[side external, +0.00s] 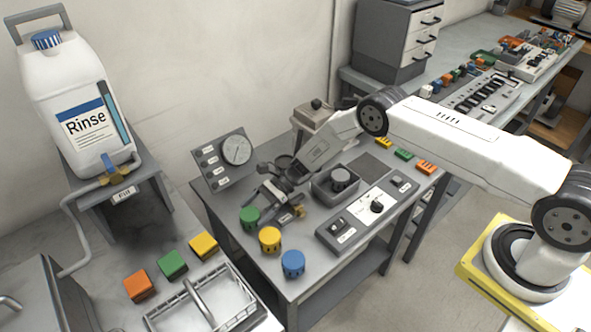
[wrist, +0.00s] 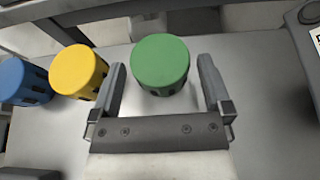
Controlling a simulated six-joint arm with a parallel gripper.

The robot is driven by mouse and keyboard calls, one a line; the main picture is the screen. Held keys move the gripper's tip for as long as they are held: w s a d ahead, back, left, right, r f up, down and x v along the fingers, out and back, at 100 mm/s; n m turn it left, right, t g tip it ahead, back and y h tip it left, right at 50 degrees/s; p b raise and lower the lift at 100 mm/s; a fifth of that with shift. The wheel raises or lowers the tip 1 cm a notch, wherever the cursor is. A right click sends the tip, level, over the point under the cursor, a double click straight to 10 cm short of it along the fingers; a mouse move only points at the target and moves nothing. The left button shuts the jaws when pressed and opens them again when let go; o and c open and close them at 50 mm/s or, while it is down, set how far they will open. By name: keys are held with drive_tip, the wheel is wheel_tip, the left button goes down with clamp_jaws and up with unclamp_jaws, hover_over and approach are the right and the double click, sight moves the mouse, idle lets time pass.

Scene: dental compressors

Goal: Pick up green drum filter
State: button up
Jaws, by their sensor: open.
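The green drum filter (side external: 250,217) stands upright near the left edge of the small grey table in the side view. In the wrist view the green drum filter (wrist: 160,64) sits ahead of my gripper, roughly centred between its fingers. My gripper (side external: 268,196) is open and empty, close to the drum on its right in the side view. In the wrist view the fingers of my gripper (wrist: 162,80) are spread to either side of the drum's near part. I cannot tell whether either finger touches it.
A yellow drum (side external: 270,239) and a blue drum (side external: 293,264) stand beside the green one; the yellow drum (wrist: 78,72) is close to the left finger. A gauge panel (side external: 222,160) stands behind. A switch box (side external: 367,212) is to the right.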

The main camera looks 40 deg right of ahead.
sight(248, 214)
drive_tip(key=shift+x, duration=1.35)
drive_tip(key=c, duration=1.1)
drive_tip(key=shift+r, duration=0.1)
drive_tip(key=shift+r, duration=1.45)
drive_tip(key=shift+s+d+r, duration=0.7)
drive_tip(key=shift+s+r, duration=0.95)
drive_tip(key=shift+s, duration=0.6)
drive_tip(key=shift+s+d+r, duration=0.7)
drive_tip(key=shift+s+r, duration=0.95)
drive_tip(key=shift+s, duration=0.55)
drive_tip(key=shift+s+d+r, duration=0.7)
drive_tip(key=shift+s+r, duration=1)
drive_tip(key=shift+s, duration=0.55)
